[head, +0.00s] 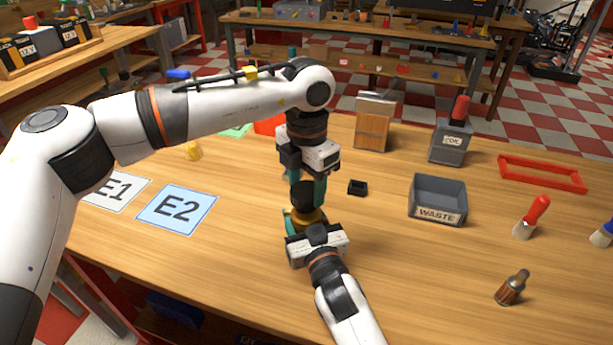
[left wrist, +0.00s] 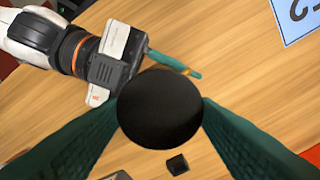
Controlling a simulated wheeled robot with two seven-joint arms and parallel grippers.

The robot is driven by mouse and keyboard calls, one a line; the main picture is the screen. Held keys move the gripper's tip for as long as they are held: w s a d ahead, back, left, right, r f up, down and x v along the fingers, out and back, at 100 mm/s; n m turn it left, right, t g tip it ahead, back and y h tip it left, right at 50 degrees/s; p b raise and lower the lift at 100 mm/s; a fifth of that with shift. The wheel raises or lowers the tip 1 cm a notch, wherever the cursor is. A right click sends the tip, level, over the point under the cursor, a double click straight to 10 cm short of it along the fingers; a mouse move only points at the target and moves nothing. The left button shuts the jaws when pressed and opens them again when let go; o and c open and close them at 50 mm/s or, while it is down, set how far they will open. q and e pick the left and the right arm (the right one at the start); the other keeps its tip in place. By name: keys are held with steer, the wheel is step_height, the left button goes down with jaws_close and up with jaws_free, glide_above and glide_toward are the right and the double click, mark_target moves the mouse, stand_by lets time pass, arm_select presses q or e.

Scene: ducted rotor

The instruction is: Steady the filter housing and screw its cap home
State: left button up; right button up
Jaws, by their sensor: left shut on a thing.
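The black round cap (head: 303,195) is between the fingers of my left gripper (head: 307,188), which points straight down and is shut on it. In the left wrist view the cap (left wrist: 160,108) is a dark disc with a green finger on each side. The brass-coloured filter housing (head: 311,216) stands below the cap, mostly hidden by the grippers. I cannot tell whether cap and housing touch. My right gripper (head: 303,218) reaches to the housing from the front, low over the table. One of its teal fingers lies beside the housing; the other is hidden, so its grip is unclear.
A small black block (head: 357,187) lies right of the grippers, then the grey WASTE bin (head: 437,201). Cards E1 (head: 116,192) and E2 (head: 176,210) lie left. The table's front middle-right is clear.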

stand_by(0.4)
arm_select(q)
steer(key=shift+f, duration=0.85)
steer(key=shift+f, duration=0.5)
